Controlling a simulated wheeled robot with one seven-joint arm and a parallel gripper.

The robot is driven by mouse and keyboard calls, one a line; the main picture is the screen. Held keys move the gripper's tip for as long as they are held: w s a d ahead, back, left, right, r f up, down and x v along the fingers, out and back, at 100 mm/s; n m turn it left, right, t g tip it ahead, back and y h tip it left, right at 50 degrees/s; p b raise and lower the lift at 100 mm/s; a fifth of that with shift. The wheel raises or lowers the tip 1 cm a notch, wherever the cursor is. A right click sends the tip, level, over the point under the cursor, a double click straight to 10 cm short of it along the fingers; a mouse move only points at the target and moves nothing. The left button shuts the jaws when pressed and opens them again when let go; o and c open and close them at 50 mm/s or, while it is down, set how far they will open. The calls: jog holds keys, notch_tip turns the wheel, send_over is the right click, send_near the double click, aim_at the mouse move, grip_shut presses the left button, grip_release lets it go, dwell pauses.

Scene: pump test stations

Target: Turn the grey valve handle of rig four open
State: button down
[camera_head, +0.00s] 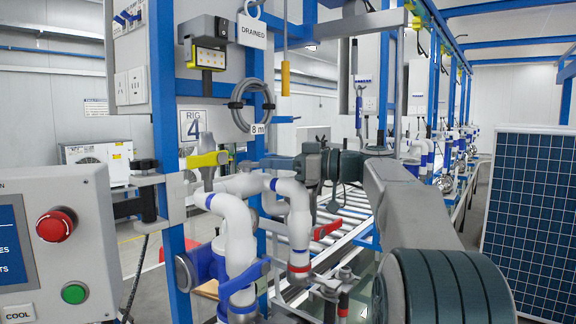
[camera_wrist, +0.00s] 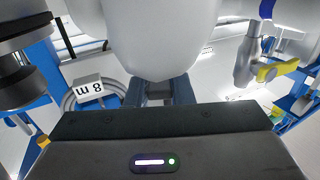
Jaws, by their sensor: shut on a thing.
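The rig four sign (camera_head: 193,125) hangs on the blue frame beside white lagged pipes (camera_head: 238,225). My gripper (camera_head: 262,163) reaches in from the right at the top of these pipes, its fingers level and pointing left. In the wrist view, my gripper (camera_wrist: 160,92) is shut on a small grey piece, the grey valve handle (camera_wrist: 159,90), just below a big white pipe bend (camera_wrist: 150,35). Most of the handle is hidden by the fingers and the pipe. In the head view I cannot make it out clearly.
A yellow handle (camera_head: 207,160) sits left of my gripper and shows in the wrist view (camera_wrist: 276,70). A blue handle (camera_head: 243,280) and a red handle (camera_head: 327,229) are lower. A grey hose coil (camera_head: 250,105) hangs above. A control box (camera_head: 60,245) stands left, a solar panel (camera_head: 530,215) right.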

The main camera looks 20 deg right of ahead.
jog(key=shift+r, duration=0.1)
jog(key=c, duration=1.3)
grip_release()
jog(key=shift+o, duration=0.2)
jog(key=b+v, duration=0.3)
jog(key=v, duration=1)
jog(key=shift+s+d, duration=0.25)
jog(key=shift+d, duration=0.05)
jog(key=shift+c, duration=0.3)
